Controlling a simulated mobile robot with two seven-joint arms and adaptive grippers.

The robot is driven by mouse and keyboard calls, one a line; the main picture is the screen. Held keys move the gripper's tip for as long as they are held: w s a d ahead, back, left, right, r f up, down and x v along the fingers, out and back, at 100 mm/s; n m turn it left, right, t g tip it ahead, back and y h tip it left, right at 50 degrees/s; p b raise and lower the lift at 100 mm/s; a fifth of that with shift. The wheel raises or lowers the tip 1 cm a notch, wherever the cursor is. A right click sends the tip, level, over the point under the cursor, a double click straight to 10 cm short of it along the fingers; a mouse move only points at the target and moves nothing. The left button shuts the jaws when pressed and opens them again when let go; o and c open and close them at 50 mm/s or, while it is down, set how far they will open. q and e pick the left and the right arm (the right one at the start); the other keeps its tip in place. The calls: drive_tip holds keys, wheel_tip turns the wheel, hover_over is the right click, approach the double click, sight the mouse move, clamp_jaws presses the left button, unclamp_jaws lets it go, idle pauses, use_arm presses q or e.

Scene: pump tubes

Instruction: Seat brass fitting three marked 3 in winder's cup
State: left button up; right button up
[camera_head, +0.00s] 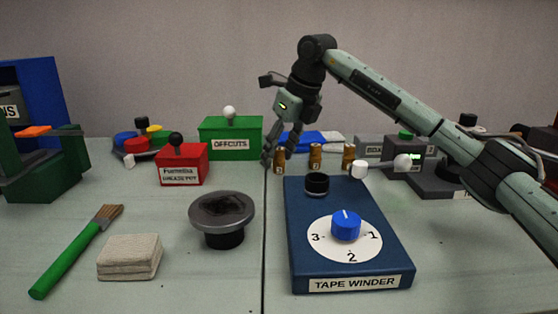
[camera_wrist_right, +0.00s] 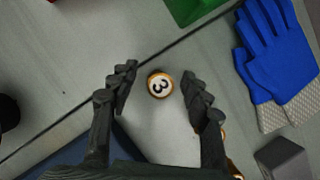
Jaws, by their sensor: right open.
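My right gripper (camera_head: 272,154) is open above the back of the table, fingers pointing down. In the right wrist view its fingers (camera_wrist_right: 159,76) stand apart on either side of the brass fitting marked 3 (camera_wrist_right: 160,85), seen from above with a white numbered top. Both fingers look clear of it. In the head view this appears to be the leftmost brass fitting (camera_head: 279,162), partly beside the fingers. The blue tape winder (camera_head: 300,240) stands in front, with a black round cup (camera_head: 317,184) at its back left. My left gripper is not in view.
Two more brass fittings (camera_head: 315,157) (camera_head: 348,156) stand to the right. The winder has a blue dial knob (camera_head: 346,225) and a white knob (camera_head: 359,170). Behind are a green offcuts box (camera_head: 230,140) and blue gloves (camera_wrist_right: 275,50). A dark round-topped stand (camera_head: 221,212) is left of the winder.

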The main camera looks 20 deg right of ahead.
drive_tip(key=shift+c, duration=0.5)
clamp_jaws()
drive_tip(key=shift+r, duration=0.1)
